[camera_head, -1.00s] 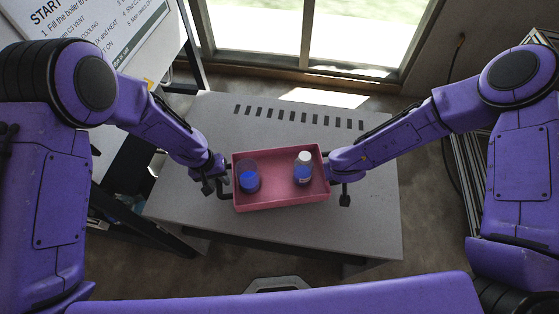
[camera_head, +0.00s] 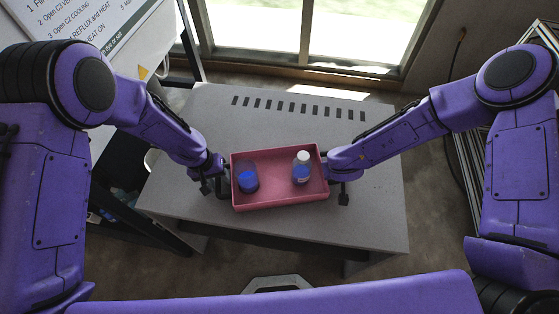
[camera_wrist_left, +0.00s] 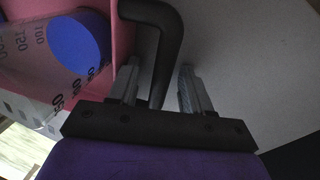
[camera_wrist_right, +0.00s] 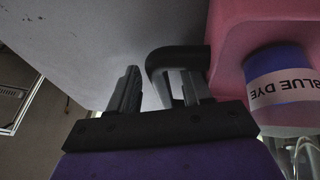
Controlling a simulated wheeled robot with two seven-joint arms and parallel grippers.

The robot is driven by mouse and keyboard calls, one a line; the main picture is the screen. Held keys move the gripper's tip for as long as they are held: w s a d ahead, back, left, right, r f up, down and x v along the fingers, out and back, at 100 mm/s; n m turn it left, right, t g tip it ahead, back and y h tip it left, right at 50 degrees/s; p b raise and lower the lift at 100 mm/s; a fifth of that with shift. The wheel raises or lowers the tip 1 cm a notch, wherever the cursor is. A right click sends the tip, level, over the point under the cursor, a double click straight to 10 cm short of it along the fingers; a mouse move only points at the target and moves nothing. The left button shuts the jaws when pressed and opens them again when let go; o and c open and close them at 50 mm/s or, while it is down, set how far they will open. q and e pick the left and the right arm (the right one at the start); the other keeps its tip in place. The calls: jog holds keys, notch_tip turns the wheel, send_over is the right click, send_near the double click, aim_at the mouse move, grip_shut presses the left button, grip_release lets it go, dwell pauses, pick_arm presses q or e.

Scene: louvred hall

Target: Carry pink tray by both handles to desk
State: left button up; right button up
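The pink tray (camera_head: 270,205) is over the grey desk (camera_head: 320,225), near its middle; I cannot tell for sure whether it touches the top. It looks level and holds a clear beaker of blue liquid (camera_head: 247,178) and a white-capped bottle (camera_head: 301,167) labelled BLUE DYE. My left gripper (camera_wrist_left: 158,80) has its fingers apart on both sides of the tray's black left handle (camera_wrist_left: 165,45), with gaps showing. My right gripper (camera_wrist_right: 160,85) likewise has its fingers apart around the black right handle (camera_wrist_right: 180,57).
The desk top is clear around the tray, with a row of dark slots (camera_head: 300,107) along its back. A sign board (camera_head: 85,25) stands at the back left and a window (camera_head: 310,30) behind. A metal rack (camera_head: 465,180) is at the right.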

pick_arm(q)
jog(key=shift+r, duration=0.1)
pick_arm(e)
jog(key=shift+r, duration=0.1)
pick_arm(q)
notch_tip(320, 180, up, 8)
jog(key=a, duration=0.1)
jog(key=shift+a+f, duration=0.2)
jog(key=shift+a, duration=0.1)
pick_arm(e)
jog(key=v, duration=1.1)
jog(key=shift+s+r, duration=0.2)
jog(key=shift+r, duration=0.15)
pick_arm(q)
jog(key=shift+s, duration=0.1)
pick_arm(e)
jog(key=shift+s, duration=0.1)
